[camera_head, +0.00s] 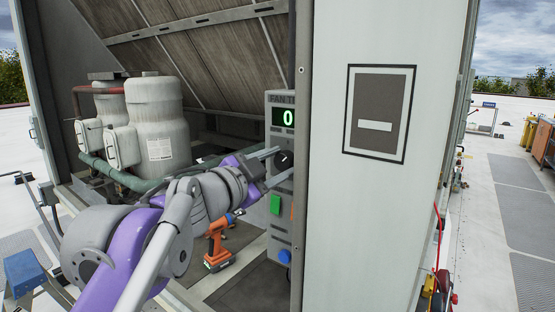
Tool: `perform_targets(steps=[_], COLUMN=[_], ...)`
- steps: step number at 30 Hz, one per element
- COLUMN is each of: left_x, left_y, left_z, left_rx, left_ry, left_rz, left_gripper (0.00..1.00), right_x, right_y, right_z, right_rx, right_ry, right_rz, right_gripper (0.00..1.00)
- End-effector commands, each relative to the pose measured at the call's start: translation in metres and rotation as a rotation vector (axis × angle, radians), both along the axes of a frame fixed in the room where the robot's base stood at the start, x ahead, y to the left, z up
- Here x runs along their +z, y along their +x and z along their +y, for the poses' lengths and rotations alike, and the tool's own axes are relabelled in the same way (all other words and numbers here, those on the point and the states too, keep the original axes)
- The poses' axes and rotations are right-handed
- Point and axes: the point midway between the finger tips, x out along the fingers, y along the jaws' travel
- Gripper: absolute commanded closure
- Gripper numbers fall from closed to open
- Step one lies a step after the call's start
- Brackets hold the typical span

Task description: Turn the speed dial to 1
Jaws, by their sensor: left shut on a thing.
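The speed dial (284,159) is a dark round knob with a pale pointer mark, on the front of the grey fan control box (280,240). The green display (284,117) above it reads 0. My left gripper (278,164) reaches in from the left with its two fingers at the dial, one above and one below, and it is shut on the dial. The fingers cover part of the dial's edge. A green button (275,204) and a blue knob (284,256) sit lower on the box. My right gripper is not in view.
An orange drill (218,245) stands on the cabinet floor below my left arm. Pale compressor tanks (157,125) and pipes are at the left. A white panel (383,200) borders the box on the right.

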Motion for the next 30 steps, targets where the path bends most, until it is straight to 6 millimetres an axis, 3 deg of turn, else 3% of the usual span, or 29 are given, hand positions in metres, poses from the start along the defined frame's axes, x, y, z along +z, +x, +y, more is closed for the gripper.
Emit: perform_targets(steps=[12, 30], left_x=[0.0, -0.001], left_y=[-0.001, -0.001], left_z=[0.0, -0.001], left_rx=[0.001, 0.0], left_ry=[0.194, 0.238], left_rz=[-0.142, -0.173], left_gripper=[1.0, 1.0], right_x=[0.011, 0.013], right_y=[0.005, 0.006], right_z=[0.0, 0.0], right_rx=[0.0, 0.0], right_ry=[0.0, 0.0], right_rz=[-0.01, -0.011], right_gripper=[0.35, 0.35])
